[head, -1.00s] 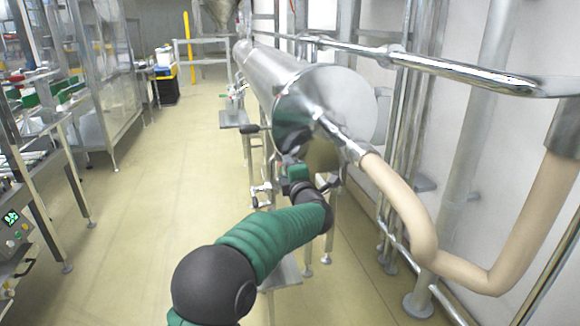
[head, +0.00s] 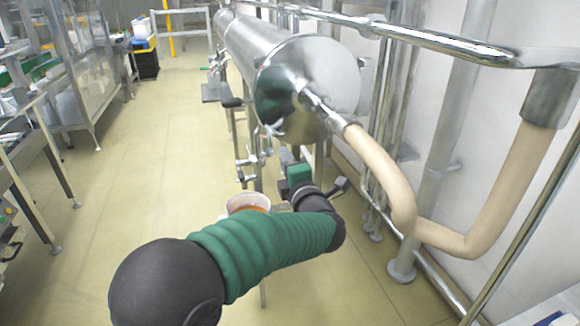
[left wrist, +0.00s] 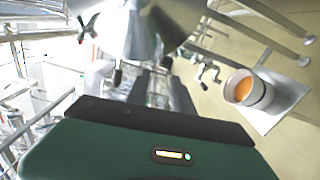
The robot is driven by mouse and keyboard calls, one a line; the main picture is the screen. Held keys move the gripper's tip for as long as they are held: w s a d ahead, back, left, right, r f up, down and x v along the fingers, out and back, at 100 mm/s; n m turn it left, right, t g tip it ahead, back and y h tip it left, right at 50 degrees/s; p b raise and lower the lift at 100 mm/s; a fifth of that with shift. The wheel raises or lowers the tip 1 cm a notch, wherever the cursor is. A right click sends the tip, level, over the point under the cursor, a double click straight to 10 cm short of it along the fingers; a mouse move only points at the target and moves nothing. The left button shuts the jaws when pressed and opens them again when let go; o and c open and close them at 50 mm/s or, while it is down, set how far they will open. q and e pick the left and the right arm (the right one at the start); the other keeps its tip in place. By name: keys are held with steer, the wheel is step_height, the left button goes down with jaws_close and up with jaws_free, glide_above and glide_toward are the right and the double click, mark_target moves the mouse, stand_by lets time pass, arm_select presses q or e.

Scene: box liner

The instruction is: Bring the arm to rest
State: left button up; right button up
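My left arm, with a green ribbed sleeve and black joints, reaches from the bottom of the head view toward the middle. My left gripper (head: 302,178) is at its far end, in front of and below the end of the large steel cylinder. Dark parts stick out on both sides of its green housing, but its fingers are not clear enough to tell open from shut. I see nothing held. My right gripper is not in view.
The steel cylinder (head: 285,62) stands on legs, with a beige hose (head: 385,175) to its right. A white container with orange contents (head: 248,202) is just behind my sleeve; it also shows on a pale plate in the left wrist view (left wrist: 247,90). Open floor (head: 155,140) lies left.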

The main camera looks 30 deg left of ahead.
arm_select(q)
steer(key=v, duration=0.3)
steer(key=shift+s+d, duration=0.2)
steer(key=shift+s, duration=0.1)
